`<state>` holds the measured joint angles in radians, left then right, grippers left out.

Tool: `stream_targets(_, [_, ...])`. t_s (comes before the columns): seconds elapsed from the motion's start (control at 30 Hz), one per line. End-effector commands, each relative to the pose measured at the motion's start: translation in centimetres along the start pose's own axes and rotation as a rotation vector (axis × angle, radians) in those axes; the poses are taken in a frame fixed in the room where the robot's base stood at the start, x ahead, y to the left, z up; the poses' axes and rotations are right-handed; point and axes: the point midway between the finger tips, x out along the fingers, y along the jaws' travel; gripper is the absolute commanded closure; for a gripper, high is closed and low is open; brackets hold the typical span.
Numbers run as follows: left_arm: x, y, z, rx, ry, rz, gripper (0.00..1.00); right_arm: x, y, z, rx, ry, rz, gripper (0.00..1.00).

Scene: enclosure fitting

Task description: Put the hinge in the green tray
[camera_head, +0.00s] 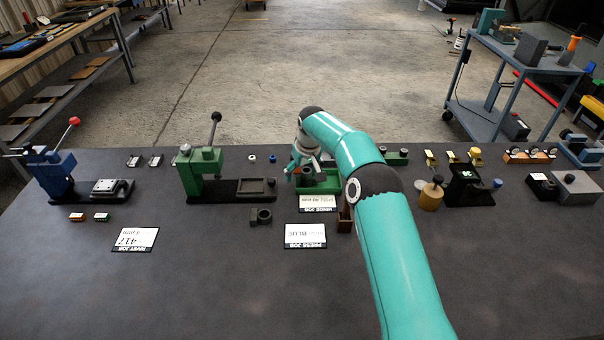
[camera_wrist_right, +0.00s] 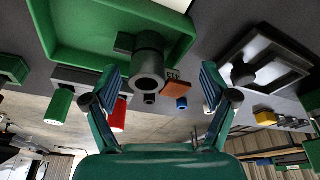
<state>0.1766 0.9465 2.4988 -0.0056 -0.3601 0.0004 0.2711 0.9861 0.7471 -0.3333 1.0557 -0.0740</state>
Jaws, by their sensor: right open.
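The green tray (camera_head: 322,186) sits mid-table behind a white job card, and fills the top of the right wrist view (camera_wrist_right: 85,50). My right gripper (camera_head: 301,172) is over its left side in the head view. In the wrist view the right gripper (camera_wrist_right: 160,76) is open, its fingers apart. A dark grey part with a hollow barrel (camera_wrist_right: 148,68), which looks like the hinge, shows between the fingers against the tray. I see no finger touching it. Whether it rests on the tray floor I cannot tell. My left gripper is not in view.
A green lever press (camera_head: 203,170) stands left of the tray, with a dark grey block (camera_head: 261,217) in front of it. A blue lever press (camera_head: 52,172) is at the far left. My right arm covers the table right of the tray. The front table is largely clear.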

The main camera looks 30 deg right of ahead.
Motion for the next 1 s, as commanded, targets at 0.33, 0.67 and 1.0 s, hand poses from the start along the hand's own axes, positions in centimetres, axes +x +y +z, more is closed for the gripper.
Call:
stream_targets(0.33, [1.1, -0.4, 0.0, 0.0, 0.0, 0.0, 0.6, -5.8, 0.0, -0.1, 0.0, 0.004, 0.0, 0.15])
stream_targets(0.67, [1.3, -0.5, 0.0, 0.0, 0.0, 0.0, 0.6, -11.0, 0.0, -0.1, 0.0, 0.002, 0.0, 0.15])
stream_targets(1.0, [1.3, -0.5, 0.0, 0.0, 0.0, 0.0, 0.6, -11.6, 0.0, 0.0, 0.001, 0.0, 0.0, 0.15])
